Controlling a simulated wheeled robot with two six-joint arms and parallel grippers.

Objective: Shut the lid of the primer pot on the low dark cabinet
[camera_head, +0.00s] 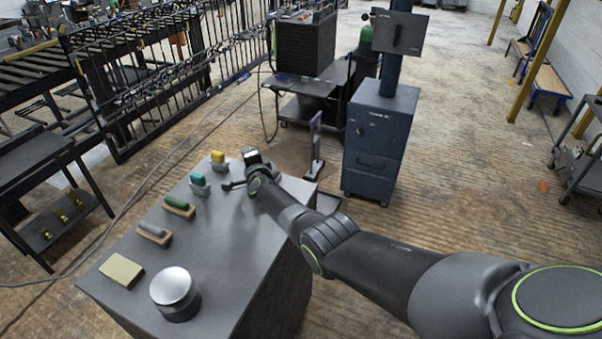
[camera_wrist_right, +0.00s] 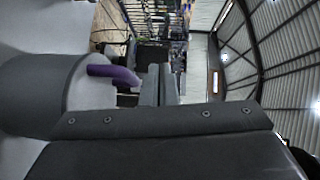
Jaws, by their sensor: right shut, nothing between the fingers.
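The low dark cabinet (camera_head: 225,235) stands in the middle of the head view with a flat grey top. A round tin (camera_head: 175,291) with a shiny silver top stands at its near end; the top looks level and closed. My right gripper (camera_head: 232,185) is over the far end of the cabinet top, shut and empty, well away from this tin. In the right wrist view the fingers (camera_wrist_right: 160,84) are together, beside a dark grey round body (camera_wrist_right: 40,95) with a purple handle (camera_wrist_right: 113,73). I cannot tell whether this is the primer pot or how its lid stands. My left gripper is not in view.
Several coloured blocks and brushes line the cabinet's left side, including a pale yellow block (camera_head: 121,270) and a green-topped brush (camera_head: 179,206). A purple upright piece (camera_head: 316,140) shows past the far right corner. A blue cabinet (camera_head: 380,140) stands behind. My right arm hides part of the top.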

